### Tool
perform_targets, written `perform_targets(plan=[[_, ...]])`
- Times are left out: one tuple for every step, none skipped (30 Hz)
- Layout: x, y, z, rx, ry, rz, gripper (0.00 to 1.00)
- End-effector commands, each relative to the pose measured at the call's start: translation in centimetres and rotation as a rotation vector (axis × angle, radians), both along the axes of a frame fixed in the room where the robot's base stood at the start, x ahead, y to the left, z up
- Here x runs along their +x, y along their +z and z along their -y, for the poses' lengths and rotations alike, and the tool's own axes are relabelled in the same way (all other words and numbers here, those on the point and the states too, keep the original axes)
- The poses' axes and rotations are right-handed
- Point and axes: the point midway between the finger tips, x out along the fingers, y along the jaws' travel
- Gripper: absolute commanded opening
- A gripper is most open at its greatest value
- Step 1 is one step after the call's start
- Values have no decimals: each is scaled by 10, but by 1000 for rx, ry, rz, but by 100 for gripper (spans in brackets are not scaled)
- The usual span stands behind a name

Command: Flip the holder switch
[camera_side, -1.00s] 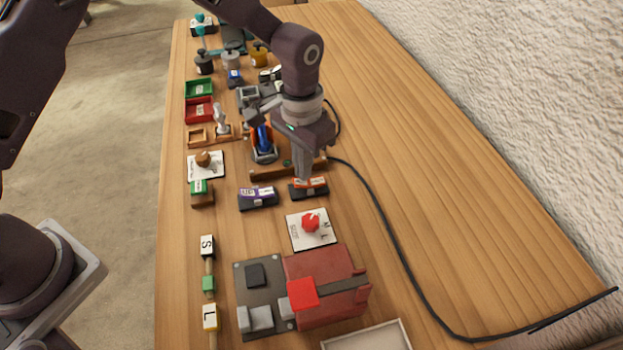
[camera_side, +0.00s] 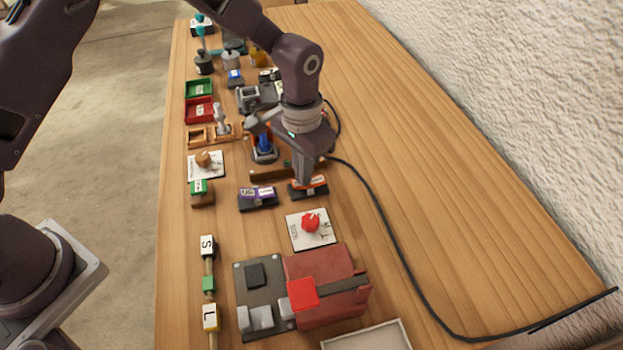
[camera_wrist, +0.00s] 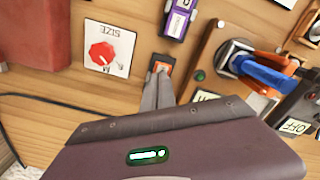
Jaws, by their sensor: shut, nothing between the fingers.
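An orange rocker switch on a black base (camera_side: 319,185) sits right of a purple rocker switch on a black base (camera_side: 257,198). I cannot read which is marked as the holder switch. My gripper (camera_side: 304,182) is shut and empty, pointing down with its fingertips at the orange switch, covering part of it. In the wrist view the closed fingertips (camera_wrist: 160,70) reach the orange switch (camera_wrist: 166,62); whether they touch it I cannot tell. The purple switch (camera_wrist: 177,22) shows just beyond.
A red knob on a white plate (camera_side: 311,226) stands in front, with a red and grey machine (camera_side: 335,310) nearer. A wooden fixture with a blue-handled clamp (camera_side: 264,146) is close behind. A black cable (camera_side: 385,230) runs along the right; the table's right side is otherwise clear.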

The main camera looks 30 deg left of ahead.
Motion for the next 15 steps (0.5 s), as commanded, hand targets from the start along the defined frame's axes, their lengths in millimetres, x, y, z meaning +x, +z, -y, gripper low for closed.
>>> perform_targets(plan=[[0, -1, 0, 0, 0, 0, 0], [0, -1, 0, 0, 0, 0, 0], [0, -2, 0, 0, 0, 0, 0], [0, -2, 0, 0, 0, 0, 0], [0, -3, 0, 0, 0, 0, 0], [0, -3, 0, 0, 0, 0, 0], [0, -4, 0, 0, 0, 0, 0], [0, -4, 0, 0, 0, 0, 0], [0, -3, 0, 0, 0, 0, 0], [0, -2, 0, 0, 0, 1, 0], [0, 0, 0, 0, 0, 1, 0], [0, 4, 0, -1, 0, 2, 0], [1, 7, 0, -1, 0, 2, 0], [1, 11, 0, -2, 0, 3, 0], [1, 15, 0, -1, 0, 2, 0]])
